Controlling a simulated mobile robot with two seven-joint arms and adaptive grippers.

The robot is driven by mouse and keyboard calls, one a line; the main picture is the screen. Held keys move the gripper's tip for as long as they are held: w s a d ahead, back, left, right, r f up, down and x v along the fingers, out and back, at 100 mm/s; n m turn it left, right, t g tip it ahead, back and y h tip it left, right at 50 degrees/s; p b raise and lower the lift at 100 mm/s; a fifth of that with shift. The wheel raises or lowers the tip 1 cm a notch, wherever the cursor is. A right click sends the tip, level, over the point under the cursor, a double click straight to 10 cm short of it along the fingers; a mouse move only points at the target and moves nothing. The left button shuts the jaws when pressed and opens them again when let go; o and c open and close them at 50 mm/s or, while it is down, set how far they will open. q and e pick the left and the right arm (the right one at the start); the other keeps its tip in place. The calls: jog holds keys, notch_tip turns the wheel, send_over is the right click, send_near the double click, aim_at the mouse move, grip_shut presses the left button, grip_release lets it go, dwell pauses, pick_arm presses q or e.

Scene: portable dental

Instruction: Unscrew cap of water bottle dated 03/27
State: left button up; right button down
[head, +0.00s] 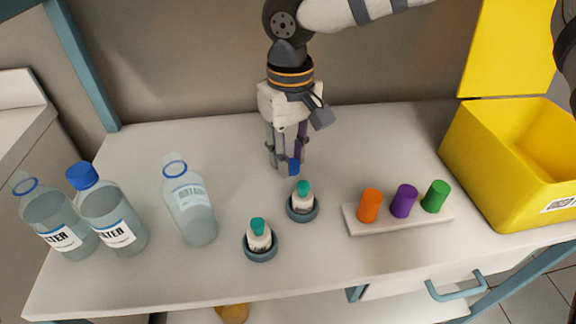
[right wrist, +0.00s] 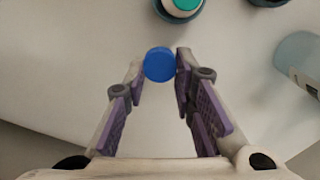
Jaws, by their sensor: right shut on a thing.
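Three clear water bottles stand on the left of the table in the head view. The far-left bottle (head: 45,210) and the middle bottle (head: 188,222) have open necks with a blue ring and no cap. The bottle between them (head: 108,207) wears a blue cap (head: 82,176). The dates on the labels are too small to read. My right gripper (head: 289,165) is shut on a loose blue cap (right wrist: 159,64), held between its fingertips above the table, to the right of the bottles. The cap also shows in the head view (head: 294,167). My left gripper is not in view.
Two small teal-capped vials (head: 259,237) (head: 302,199) stand in round holders in front of my right gripper. A white rack (head: 385,226) holds orange, purple and green cylinders. A yellow bin (head: 490,175) stands at the right. Table behind the rack is clear.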

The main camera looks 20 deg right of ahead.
aim_at(290, 181)
jog(key=shift+w+d+f, duration=0.1)
jog(key=shift+f, duration=0.8)
jog(key=shift+w+d+f, duration=0.1)
jog(key=shift+f, duration=0.8)
jog(key=shift+f, duration=0.1)
jog(key=c, duration=1.3)
grip_release()
jog(key=shift+f, duration=0.1)
jog(key=shift+c, duration=0.2)
notch_tip(290, 181, up, 12)
jog(key=shift+r, duration=0.2)
